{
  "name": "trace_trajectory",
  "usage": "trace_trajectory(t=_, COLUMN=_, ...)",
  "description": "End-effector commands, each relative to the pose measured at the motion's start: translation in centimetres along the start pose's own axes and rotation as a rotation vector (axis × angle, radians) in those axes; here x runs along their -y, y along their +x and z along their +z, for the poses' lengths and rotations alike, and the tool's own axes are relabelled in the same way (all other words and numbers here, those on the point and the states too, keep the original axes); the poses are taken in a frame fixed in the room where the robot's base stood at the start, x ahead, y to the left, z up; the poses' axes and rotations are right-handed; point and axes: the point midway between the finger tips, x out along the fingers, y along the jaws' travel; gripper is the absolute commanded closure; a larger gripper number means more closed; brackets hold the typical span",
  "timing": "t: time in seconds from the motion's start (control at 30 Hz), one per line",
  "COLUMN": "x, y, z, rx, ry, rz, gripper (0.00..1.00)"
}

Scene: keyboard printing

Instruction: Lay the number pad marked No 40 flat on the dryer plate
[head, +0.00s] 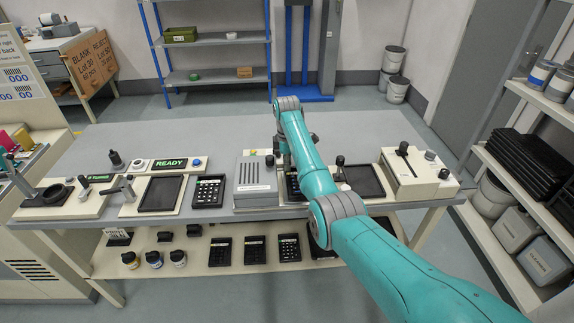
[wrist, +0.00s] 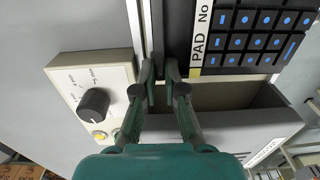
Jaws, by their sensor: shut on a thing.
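A black number pad with blue-marked keys (wrist: 255,38) fills the upper right of the wrist view. Its pale label reads "PAD No"; the number is out of frame. My gripper (wrist: 160,78) is shut at the pad's dark left edge. In the head view a dark keyed pad (head: 292,188) shows beneath my arm, partly covered; the fingertips are hidden there. A flat dark plate in a cream frame (head: 365,180) lies just right of my arm. I cannot read a label naming it as the dryer plate. Whether the held pad touches anything below is unclear.
A grey vented box (head: 255,172) stands left of my gripper. Another keyed pad (head: 208,191) and a dark plate (head: 160,194) lie farther left. A cream lever box (head: 418,175) stands at right. In the wrist view a knob panel (wrist: 92,90) is close to my left finger.

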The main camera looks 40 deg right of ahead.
Motion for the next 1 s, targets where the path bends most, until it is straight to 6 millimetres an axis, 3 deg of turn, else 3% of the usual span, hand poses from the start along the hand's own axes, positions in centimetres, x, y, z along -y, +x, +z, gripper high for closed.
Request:
trace_trajectory(t=0.27, x=0.0, y=0.3, z=0.0, rx=0.000, ry=0.000, rz=0.000, gripper=1.00)
trace_trajectory(t=0.4, x=0.0, y=0.3, z=0.0, rx=0.000, ry=0.000, rz=0.000, gripper=0.63)
trace_trajectory(t=0.43, x=0.0, y=0.3, z=0.0, rx=0.000, ry=0.000, rz=0.000, gripper=0.61)
trace_trajectory(t=0.77, x=0.0, y=0.2, z=0.0, rx=0.000, ry=0.000, rz=0.001, gripper=0.61)
trace_trajectory(t=1.0, x=-0.1, y=-1.2, z=0.0, rx=0.000, ry=0.000, rz=0.002, gripper=0.61)
